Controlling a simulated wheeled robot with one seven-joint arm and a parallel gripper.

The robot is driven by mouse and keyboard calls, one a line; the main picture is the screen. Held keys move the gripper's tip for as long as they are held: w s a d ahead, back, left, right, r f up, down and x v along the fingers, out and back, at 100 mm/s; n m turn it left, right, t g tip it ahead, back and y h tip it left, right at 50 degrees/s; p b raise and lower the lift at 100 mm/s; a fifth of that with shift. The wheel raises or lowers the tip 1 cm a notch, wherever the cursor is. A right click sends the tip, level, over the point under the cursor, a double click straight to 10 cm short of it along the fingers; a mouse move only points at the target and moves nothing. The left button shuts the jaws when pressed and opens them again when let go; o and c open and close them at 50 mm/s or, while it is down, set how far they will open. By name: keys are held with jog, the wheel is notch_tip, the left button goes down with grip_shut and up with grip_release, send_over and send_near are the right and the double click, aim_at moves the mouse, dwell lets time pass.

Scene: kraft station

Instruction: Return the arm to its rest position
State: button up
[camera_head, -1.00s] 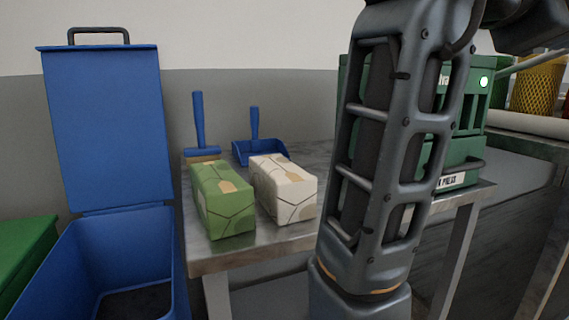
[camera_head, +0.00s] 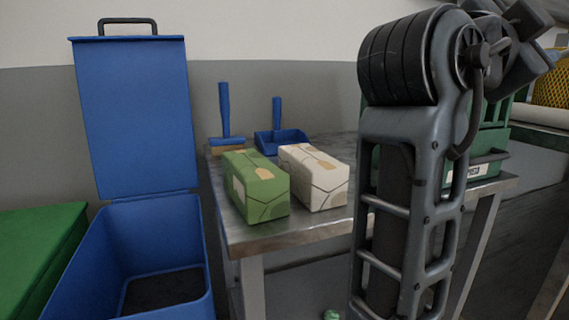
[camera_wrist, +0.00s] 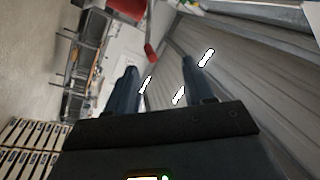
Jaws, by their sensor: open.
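My arm rises on the right in the head view, its elbow bent near the top of the picture and its upper part reaching out at the top right. My gripper (camera_wrist: 158,85) shows in the wrist view with its two dark fingers apart and nothing between them. It points out over a floor and a grey ribbed surface, touching nothing that I can see. The gripper's fingertips cannot be made out in the head view.
A metal table (camera_head: 270,236) holds a green package (camera_head: 257,187), a white package (camera_head: 316,178), a blue brush (camera_head: 224,112) and a blue dustpan (camera_head: 281,140). An open blue bin (camera_head: 135,120) stands left. A green machine (camera_head: 489,140) is behind my arm. Shelving (camera_wrist: 85,55) shows in the wrist view.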

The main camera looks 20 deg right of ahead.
jog(key=w+a+f+n+t+y, duration=0.2)
jog(key=f+n+t+y, duration=0.15)
jog(key=f+n, duration=0.3)
jog(key=w+a+f+n+t+y, duration=0.2)
jog(key=f+n+t, duration=0.35)
jog(key=f, duration=0.25)
jog(key=w+a+f+n+t+y, duration=0.1)
jog(key=a+f+n+t+y, duration=0.15)
jog(key=f+n, duration=0.45)
jog(key=s+a+f+n+y, duration=0.45)
jog(key=s+f, duration=0.25)
jog(key=f, duration=0.2)
jog(key=s+a+f+n+y, duration=0.3)
jog(key=s+f+y, duration=0.25)
jog(key=f, duration=0.45)
jog(key=s+a+f+y, duration=0.1)
jog(key=s, duration=0.9)
jog(key=s+a+f+y, duration=0.1)
jog(key=s+a, duration=0.1)
jog(key=s, duration=0.9)
notch_tip(320, 180, up, 26)
jog(key=m+p, duration=0.1)
jog(key=p, duration=2.5)
jog(key=shift+d+g, duration=0.2)
jog(key=shift+g, duration=0.25)
jog(key=shift+s, duration=0.1)
jog(key=shift+c, duration=0.3)
